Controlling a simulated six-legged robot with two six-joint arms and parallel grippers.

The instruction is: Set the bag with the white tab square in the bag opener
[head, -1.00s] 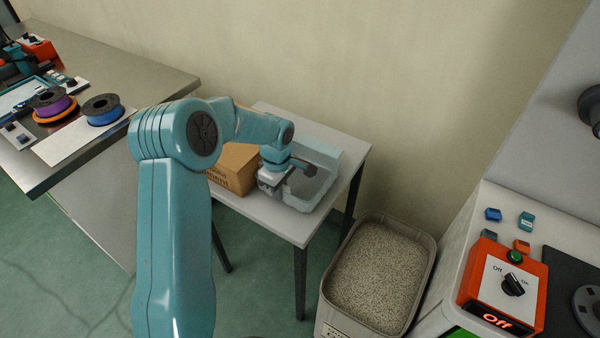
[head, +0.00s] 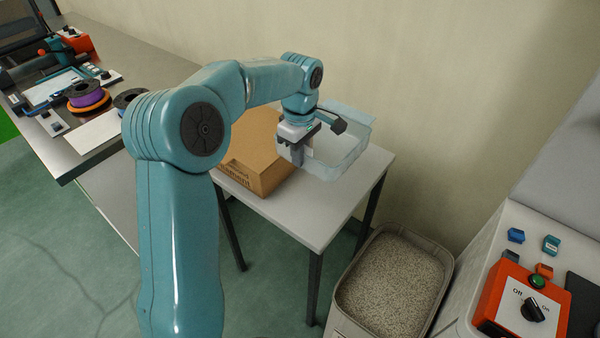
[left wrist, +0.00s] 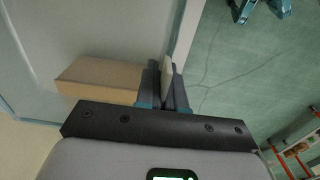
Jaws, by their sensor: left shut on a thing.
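My left gripper (head: 296,158) is over the small side table, between the cardboard box and a clear bluish tray (head: 352,155). In the left wrist view its fingers (left wrist: 167,90) are shut on a thin, pale, flat piece (left wrist: 167,70) that shows between them. I cannot tell whether this piece is the bag or its white tab. No other bag shows clearly. A teal-framed device with a pale plate (head: 55,88) stands on the bench at the left; I cannot tell whether it is the bag opener. My right gripper is not in view.
The cardboard box (head: 258,150) stands close beside the gripper. The side table (head: 320,215) is bare at its front. A bin of grey granules (head: 392,285) stands to its right. Spools (head: 88,95) lie on the left bench. An orange switch box (head: 525,305) is at the right.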

